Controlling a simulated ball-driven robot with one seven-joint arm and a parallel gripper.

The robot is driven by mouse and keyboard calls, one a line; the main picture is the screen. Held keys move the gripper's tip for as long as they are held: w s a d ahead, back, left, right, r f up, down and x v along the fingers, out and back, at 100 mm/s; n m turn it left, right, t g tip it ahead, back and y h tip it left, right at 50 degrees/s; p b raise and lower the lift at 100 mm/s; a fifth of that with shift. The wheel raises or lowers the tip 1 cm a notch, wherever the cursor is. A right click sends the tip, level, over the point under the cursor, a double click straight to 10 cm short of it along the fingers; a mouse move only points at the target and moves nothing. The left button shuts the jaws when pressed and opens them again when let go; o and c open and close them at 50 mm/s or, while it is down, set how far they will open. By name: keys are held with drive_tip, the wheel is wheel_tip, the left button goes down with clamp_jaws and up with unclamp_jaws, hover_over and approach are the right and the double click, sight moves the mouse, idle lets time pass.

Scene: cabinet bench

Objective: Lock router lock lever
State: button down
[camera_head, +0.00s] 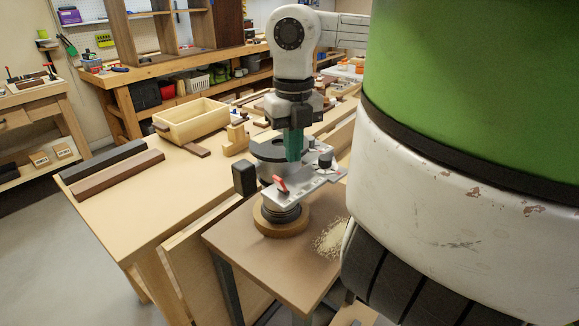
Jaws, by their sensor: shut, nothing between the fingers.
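A router plate with a grey body (290,190) stands over a round wooden base (278,226) on a small brown-topped table. A red lock lever (280,184) sticks up at the front of the plate, tilted to the left. My gripper (293,158) has teal fingers and points down just above and behind the lever, at the router body. The fingers look shut with nothing between them. I cannot tell whether the fingertips touch the router. The lower part of the router behind the plate is partly hidden.
A wooden box (192,122) and dark wood strips (118,174) lie on the large bench to the left. A black block (244,177) stands left of the router. Sawdust (332,238) lies on the small table (262,262). My green and white body blocks the right side.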

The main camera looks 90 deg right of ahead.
wheel_tip(320, 180, up, 6)
drive_tip(key=shift+f+p, duration=0.25)
drive_tip(key=shift+p, duration=1)
